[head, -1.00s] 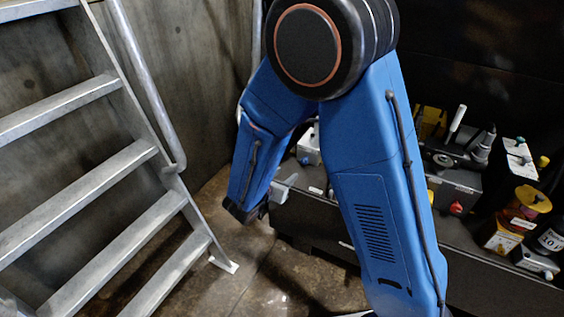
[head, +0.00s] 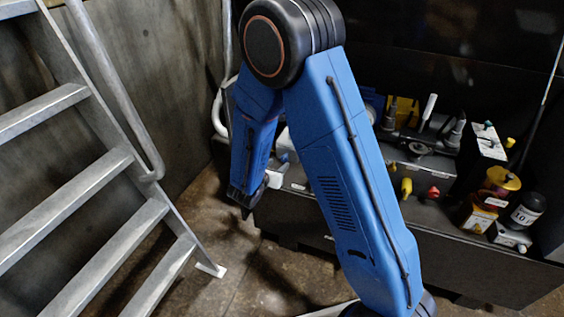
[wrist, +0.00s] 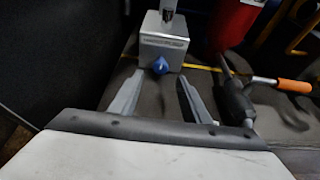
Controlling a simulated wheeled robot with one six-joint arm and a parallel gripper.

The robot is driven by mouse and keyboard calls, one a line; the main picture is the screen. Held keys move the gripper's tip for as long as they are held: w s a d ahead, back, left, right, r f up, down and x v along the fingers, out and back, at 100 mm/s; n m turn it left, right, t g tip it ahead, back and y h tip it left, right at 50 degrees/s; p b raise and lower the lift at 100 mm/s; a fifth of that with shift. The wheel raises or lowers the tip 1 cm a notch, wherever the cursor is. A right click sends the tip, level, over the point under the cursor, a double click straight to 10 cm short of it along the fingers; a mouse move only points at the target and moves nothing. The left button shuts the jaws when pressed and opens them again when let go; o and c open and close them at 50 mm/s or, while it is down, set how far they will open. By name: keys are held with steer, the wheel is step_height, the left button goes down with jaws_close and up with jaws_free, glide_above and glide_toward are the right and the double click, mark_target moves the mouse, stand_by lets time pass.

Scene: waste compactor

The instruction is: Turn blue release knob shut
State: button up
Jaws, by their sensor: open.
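The blue knob (wrist: 160,66) sits low on the front of a small silver box (wrist: 165,42) in the wrist view. My gripper (wrist: 160,77) is open, with one grey finger on each side of the picture's middle. The knob shows between and just beyond the fingertips, and I cannot tell whether they touch it. Nothing is held. In the head view my blue arm hangs down at the left end of the dark bench, and I cannot make out the fingers or the knob clearly there.
A red cylinder (wrist: 236,25) and an orange-handled tool (wrist: 293,86) are right of the box. The bench holds a yellow knob (head: 406,187), a red knob (head: 433,192), a gold-topped jar (head: 499,182) and a black bottle (head: 525,211). A metal ladder (head: 100,190) stands left, with floor between.

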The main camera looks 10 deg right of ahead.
mark_target(284, 160)
steer(key=shift+x, duration=3.05)
steer(key=c, duration=1)
